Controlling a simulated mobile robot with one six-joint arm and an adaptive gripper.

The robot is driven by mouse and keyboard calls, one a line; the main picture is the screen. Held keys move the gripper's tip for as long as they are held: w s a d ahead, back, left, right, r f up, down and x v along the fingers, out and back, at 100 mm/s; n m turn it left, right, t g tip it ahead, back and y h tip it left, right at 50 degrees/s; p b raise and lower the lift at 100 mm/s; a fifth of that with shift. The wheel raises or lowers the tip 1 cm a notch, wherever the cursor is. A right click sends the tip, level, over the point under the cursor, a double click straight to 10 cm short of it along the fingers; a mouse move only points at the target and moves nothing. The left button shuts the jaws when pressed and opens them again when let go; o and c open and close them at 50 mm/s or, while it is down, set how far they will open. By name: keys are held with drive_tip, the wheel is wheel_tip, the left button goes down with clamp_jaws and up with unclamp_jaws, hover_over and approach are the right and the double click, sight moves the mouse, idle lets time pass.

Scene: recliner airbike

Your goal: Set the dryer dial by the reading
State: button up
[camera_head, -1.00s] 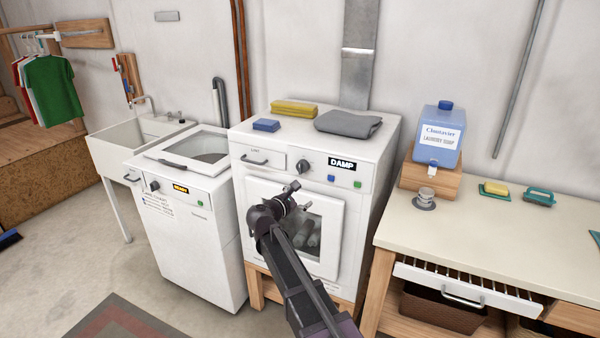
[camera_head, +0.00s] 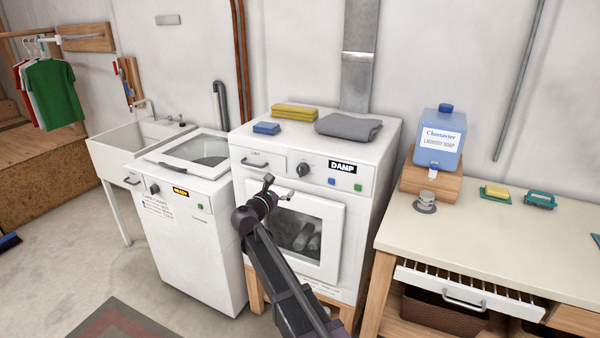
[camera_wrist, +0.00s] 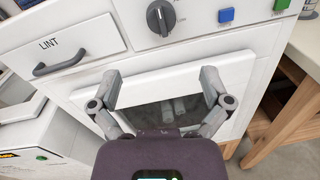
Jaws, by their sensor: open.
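The white dryer (camera_head: 362,210) stands in the middle, with a display (camera_head: 342,166) reading "DAMP". Its dark round dial (camera_head: 302,168) is left of the display, and it also shows at the top of the wrist view (camera_wrist: 161,17) with a pale pointer line. My gripper (camera_head: 277,188) is in front of the dryer, below and left of the dial, near the upper part of the door. In the wrist view my gripper (camera_wrist: 160,82) has its two fingers spread apart with nothing between them. The dial's printed labels are too small to read.
A lint drawer (camera_wrist: 60,48) with a grey handle is left of the dial. A blue button (camera_wrist: 226,16) and a green button (camera_wrist: 281,5) are to its right. A washer (camera_head: 195,240) stands left and a counter (camera_head: 480,230) right. Folded cloths lie on top of the dryer.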

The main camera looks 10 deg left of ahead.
sight(299, 172)
drive_tip(key=x, duration=1.2)
drive_tip(key=shift+w+d, duration=0.1)
drive_tip(key=shift+w, duration=0.15)
drive_tip(key=c, duration=1.2)
